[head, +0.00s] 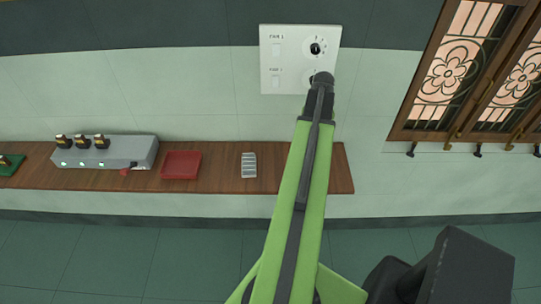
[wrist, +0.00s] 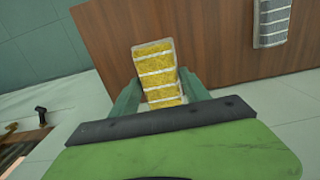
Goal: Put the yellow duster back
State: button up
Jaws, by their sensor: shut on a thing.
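The yellow duster (wrist: 157,72) has pale stripes and a light edge. It is between the two green fingers of my gripper (wrist: 158,88) in the wrist view, gripped near its lower end. Its far end points away from my gripper, with the wooden shelf (wrist: 115,35) behind it. I cannot tell how far it is from the shelf. In the head view my arm hides the gripper and the duster.
A grey striped block (head: 249,165) lies on the shelf (head: 220,170), also visible in the wrist view (wrist: 271,22). Left of it are a red tray (head: 181,165) and a grey switch box (head: 105,150). A fan switch panel (head: 298,45) and a window (head: 470,70) with hooks (head: 411,149) are on the wall.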

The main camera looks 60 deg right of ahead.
jog(key=shift+s+r, duration=0.1)
jog(key=shift+s, duration=0.4)
jog(key=w+a+f+b, duration=0.2)
jog(key=a, duration=0.1)
jog(key=w+a+f+b, duration=0.5)
jog(key=shift+a, duration=0.3)
jog(key=shift+w+a, duration=0.2)
jog(key=shift+a, duration=0.05)
notch_tip(320, 180, down, 4)
jog(key=b, duration=0.4)
jog(key=shift+f+b, duration=0.2)
jog(key=shift+b, duration=0.1)
jog(key=shift+r, duration=0.25)
jog(key=shift+c, duration=0.6)
jog(key=o, duration=1.3)
